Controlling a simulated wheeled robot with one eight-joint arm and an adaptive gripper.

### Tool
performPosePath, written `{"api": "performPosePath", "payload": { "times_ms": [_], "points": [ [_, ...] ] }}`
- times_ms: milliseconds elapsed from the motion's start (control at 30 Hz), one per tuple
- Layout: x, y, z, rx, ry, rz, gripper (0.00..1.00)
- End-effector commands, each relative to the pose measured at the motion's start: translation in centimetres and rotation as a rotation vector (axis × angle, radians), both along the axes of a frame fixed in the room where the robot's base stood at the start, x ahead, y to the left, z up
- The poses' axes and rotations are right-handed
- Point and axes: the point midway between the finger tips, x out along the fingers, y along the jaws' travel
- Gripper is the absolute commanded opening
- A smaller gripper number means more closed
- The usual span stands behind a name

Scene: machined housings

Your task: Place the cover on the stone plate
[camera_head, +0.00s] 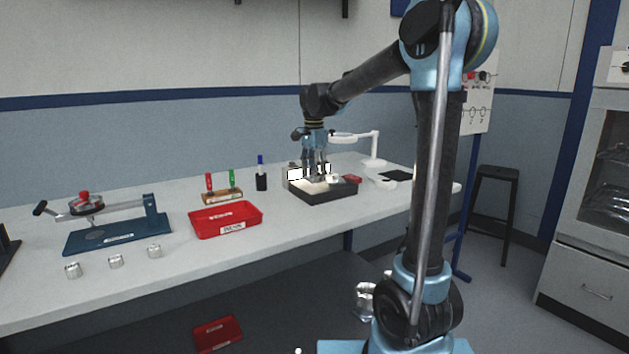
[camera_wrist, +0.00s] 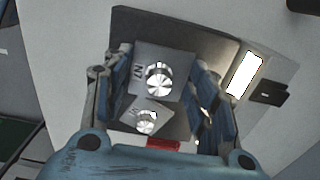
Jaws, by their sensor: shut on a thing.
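The stone plate (camera_head: 325,195) is a dark, thick slab on the bench at the back. Its dark surface also shows in the wrist view (camera_wrist: 175,22). My gripper (camera_head: 317,178) is low over it, pointing down. In the wrist view, my gripper's fingers (camera_wrist: 165,88) stand on both sides of a grey square piece with a round shiny knob, which looks like the cover (camera_wrist: 143,60); they are shut on it. A second grey knobbed piece (camera_wrist: 160,112) shows below it, tilted in the picture. I cannot tell whether the cover touches the plate.
A red block (camera_wrist: 163,145) is near the plate. A lit white panel (camera_wrist: 243,75) stands beside it. A red tray (camera_head: 225,222), a pen rack (camera_head: 222,197) and a blue-based press (camera_head: 118,232) are to the left. A white magnifier lamp (camera_head: 376,150) is behind on the right.

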Motion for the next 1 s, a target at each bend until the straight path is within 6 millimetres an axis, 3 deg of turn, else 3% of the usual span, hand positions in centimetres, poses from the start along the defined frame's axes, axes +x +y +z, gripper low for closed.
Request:
{"api": "performPosePath", "payload": {
  "times_ms": [167, 500, 533, 600, 1000],
  "points": [
    [0.0, 0.0, -2.1, 0.000, 0.000, 0.000, 0.14],
    [0.0, 0.1, -2.4, 0.000, 0.000, 0.001, 0.14],
    [0.0, 0.0, -2.4, 0.000, 0.000, 0.001, 0.60],
    [0.0, 0.1, -2.3, 0.000, 0.000, 0.001, 0.73],
    [0.0, 0.1, -2.1, 0.000, 0.000, 0.002, 0.73]
  ]
}}
